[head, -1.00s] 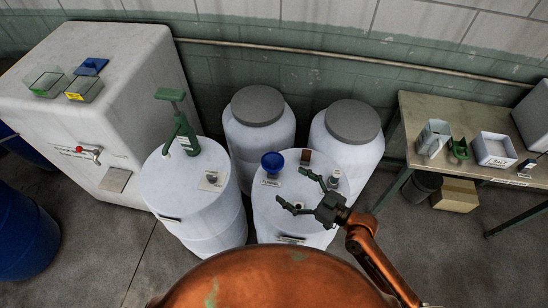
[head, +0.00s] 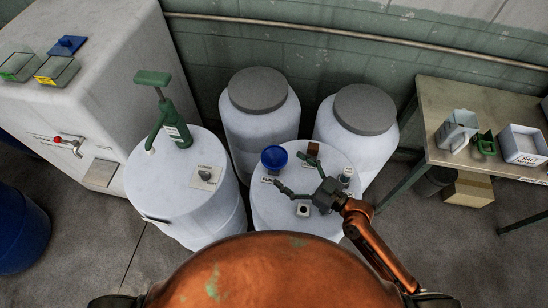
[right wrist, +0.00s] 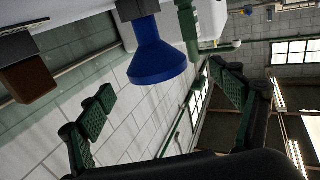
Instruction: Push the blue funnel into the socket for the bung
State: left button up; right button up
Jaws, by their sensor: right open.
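The blue funnel (head: 274,157) stands wide end up at the back left of the right-hand white drum's top (head: 262,203), behind a small label plate (head: 268,182). A small pale square fitting with a dark hole (head: 303,210) is at the front of this top; it looks like the socket. My right gripper (head: 290,171) is open and empty, just right of the funnel, its fingers pointing towards it. In the right wrist view the funnel (right wrist: 158,55) shows beyond and between the spread fingers, apart from them. My left gripper is not in view.
A brown block (head: 313,149) and a small grey bung-like piece (head: 346,177) stand on the same top. A second drum with a green hand pump (head: 177,125) is to the left. Two grey-lidded barrels (head: 257,90) stand behind. A table (head: 470,95) is at right.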

aim_at(274, 156)
jog(key=shift+w+a+r, duration=0.25)
jog(key=shift+w+a, duration=0.2)
jog(key=shift+a, duration=0.25)
jog(key=x, duration=0.2)
jog(key=p+x, duration=0.1)
jog(key=x, duration=0.2)
jog(key=shift+w+d+r+p, duration=0.1)
jog(key=shift+w+d+p, duration=0.15)
jog(key=shift+p, duration=0.05)
jog(key=shift+w+a, duration=0.1)
jog(key=shift+a, duration=0.1)
jog(key=c, duration=1.2)
jog(key=shift+c, duration=0.2)
